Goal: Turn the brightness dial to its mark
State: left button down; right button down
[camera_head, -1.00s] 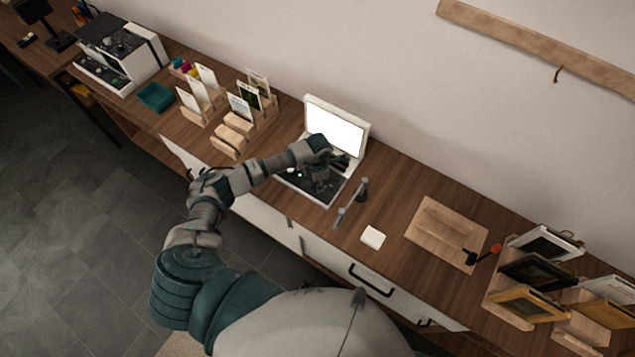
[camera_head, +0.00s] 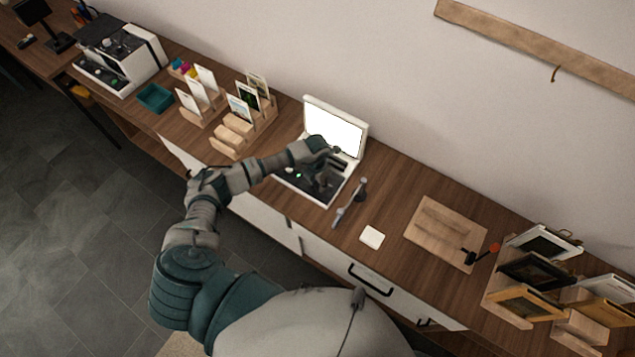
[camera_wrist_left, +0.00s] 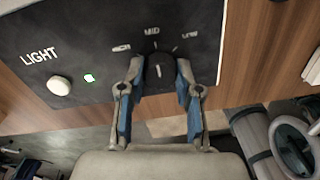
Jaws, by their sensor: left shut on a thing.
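The brightness dial (camera_wrist_left: 158,72) is a dark round knob on the black control panel of a white light box (camera_head: 350,110). The labels around it include MID at the top. A short white line shows on the knob, roughly below MID. My left gripper (camera_wrist_left: 158,88) is shut on the dial, its two blue-padded fingers at either side of it. In the head view my left gripper (camera_head: 322,180) hides the dial. My right gripper is in neither view.
The panel also has a white LIGHT button (camera_wrist_left: 59,85) and a lit green lamp (camera_wrist_left: 89,78). A grey jointed object (camera_head: 350,203) lies just right of the box. A white square (camera_head: 372,237) and wooden board (camera_head: 440,235) lie further right. Card holders (camera_head: 232,133) stand left.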

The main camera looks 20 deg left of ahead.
pick_arm(q)
jog(key=shift+w+r, duration=0.3)
jog(key=c, duration=1)
grip_release()
jog(key=shift+o, duration=1.1)
jog(key=shift+f, duration=0.2)
jog(key=shift+s, duration=0.1)
notch_tip(320, 180, up, 12)
jog(key=shift+a, duration=0.15)
jog(key=shift+f, duration=0.1)
